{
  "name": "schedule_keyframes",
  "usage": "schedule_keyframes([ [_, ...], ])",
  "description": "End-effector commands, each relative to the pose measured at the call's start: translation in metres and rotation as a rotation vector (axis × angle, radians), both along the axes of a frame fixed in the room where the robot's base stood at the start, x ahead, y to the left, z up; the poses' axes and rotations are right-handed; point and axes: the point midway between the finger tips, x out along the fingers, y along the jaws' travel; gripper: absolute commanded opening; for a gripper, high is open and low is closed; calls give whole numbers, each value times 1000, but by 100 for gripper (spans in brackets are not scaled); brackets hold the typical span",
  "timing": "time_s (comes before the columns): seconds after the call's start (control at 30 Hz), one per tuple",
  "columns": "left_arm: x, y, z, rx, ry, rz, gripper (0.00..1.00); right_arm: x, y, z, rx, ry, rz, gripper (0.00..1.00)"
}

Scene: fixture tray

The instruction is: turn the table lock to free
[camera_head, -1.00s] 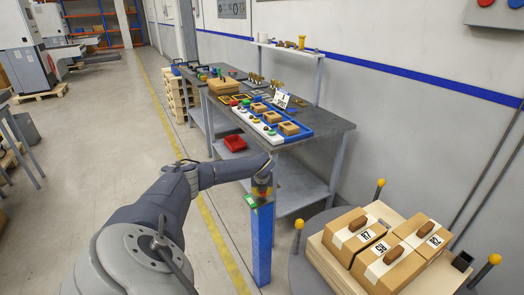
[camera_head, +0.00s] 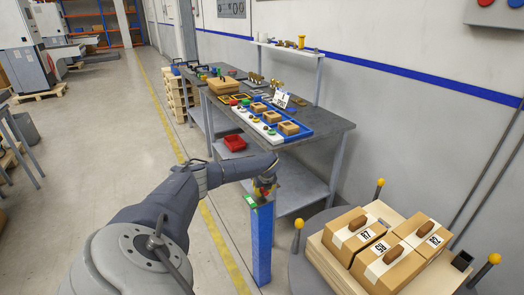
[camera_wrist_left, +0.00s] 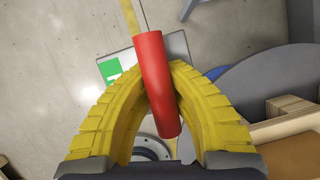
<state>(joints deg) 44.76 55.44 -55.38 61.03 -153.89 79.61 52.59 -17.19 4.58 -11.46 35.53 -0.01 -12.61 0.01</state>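The table lock stands on a blue post (camera_head: 262,245) beside the round table (camera_head: 300,270). Its small top plate carries a green patch (camera_head: 250,200). In the left wrist view the green patch (camera_wrist_left: 112,69) lies left of the red handle (camera_wrist_left: 155,70). My left gripper (camera_head: 264,188) is at the top of the post. In the left wrist view its yellow fingers (camera_wrist_left: 160,72) sit against both sides of the handle near their tips, closed on it. The handle lies slightly tilted in that view. The rest of the plate is partly hidden. My right gripper is out of view.
The round table bears a wooden board with several labelled cartons (camera_head: 395,262) and yellow-knobbed posts (camera_head: 299,224). A grey workbench (camera_head: 325,124) with a blue tray (camera_head: 300,133) stands behind the lock. A red bin (camera_head: 235,143) sits below.

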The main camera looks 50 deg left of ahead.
Motion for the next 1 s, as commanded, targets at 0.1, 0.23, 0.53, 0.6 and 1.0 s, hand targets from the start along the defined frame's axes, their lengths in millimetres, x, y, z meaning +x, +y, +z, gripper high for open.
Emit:
schedule_keyframes([
  [0.1,2,9,8,14,-11,4,0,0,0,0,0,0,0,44],
  [0.23,2,9,8,14,-11,3,18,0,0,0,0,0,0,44],
  [0.53,0,4,3,7,-3,0,48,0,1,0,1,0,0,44],
  [0.6,0,4,3,6,-3,0,48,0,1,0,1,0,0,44],
  [1.0,-2,-4,21,6,-4,-3,48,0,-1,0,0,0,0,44],
])
